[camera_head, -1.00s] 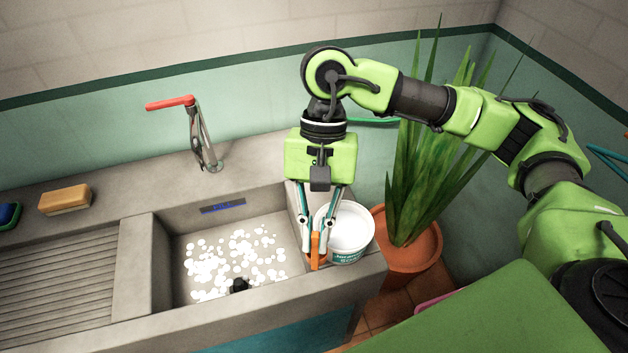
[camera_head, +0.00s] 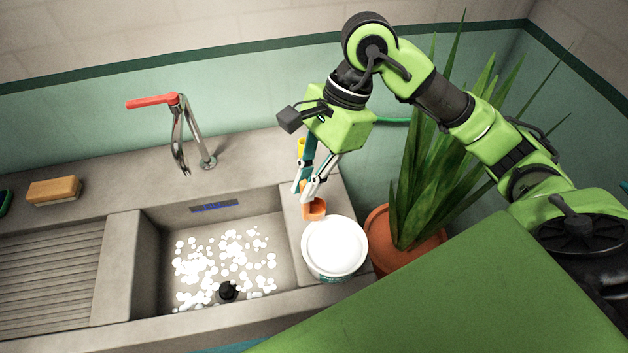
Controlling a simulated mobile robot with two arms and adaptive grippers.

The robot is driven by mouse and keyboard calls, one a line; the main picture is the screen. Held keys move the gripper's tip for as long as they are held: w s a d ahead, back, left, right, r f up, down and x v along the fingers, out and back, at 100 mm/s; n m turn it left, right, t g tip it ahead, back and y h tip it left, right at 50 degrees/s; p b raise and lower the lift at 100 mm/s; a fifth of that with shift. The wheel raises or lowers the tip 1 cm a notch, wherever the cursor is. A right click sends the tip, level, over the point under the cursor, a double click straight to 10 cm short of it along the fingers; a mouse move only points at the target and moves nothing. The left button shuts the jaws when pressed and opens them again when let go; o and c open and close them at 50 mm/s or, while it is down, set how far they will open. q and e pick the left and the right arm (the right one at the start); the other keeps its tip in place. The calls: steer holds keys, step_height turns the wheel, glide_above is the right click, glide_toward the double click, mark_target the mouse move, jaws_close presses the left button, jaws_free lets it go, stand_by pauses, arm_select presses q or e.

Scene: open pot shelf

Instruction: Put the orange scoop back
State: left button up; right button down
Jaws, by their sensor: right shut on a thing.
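The orange scoop (camera_head: 314,209) is in the fingers of my right gripper (camera_head: 306,191), which is shut on it. Its cup shows just below the fingertips, and the fingers hide part of its handle. A white tub (camera_head: 336,248) with a green label stands on the right end of the sink counter, just in front of and right of the scoop. White fills the tub's top. The scoop is behind the tub's rim; I cannot tell whether they touch. My left gripper is not in view.
The sink basin (camera_head: 147,262) with white suds lies left of the tub. A red-handled tap (camera_head: 180,135) stands behind it. A yellow object (camera_head: 301,146) is partly hidden behind my right gripper. A potted plant (camera_head: 405,245) stands close on the right.

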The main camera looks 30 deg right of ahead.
steer(key=w+d+f+p, duration=0.4)
steer(key=w+d+f, duration=0.1)
steer(key=f, duration=0.5)
steer(key=shift+w+f+p, duration=0.25)
steer(key=shift+w+p, duration=0.15)
steer(key=shift+w, duration=0.5)
steer(key=shift+f, duration=0.1)
steer(key=shift+f+b, duration=0.15)
steer(key=shift+b, duration=0.15)
steer(key=c, duration=2.1)
jaws_free()
steer(key=shift+c, duration=0.2)
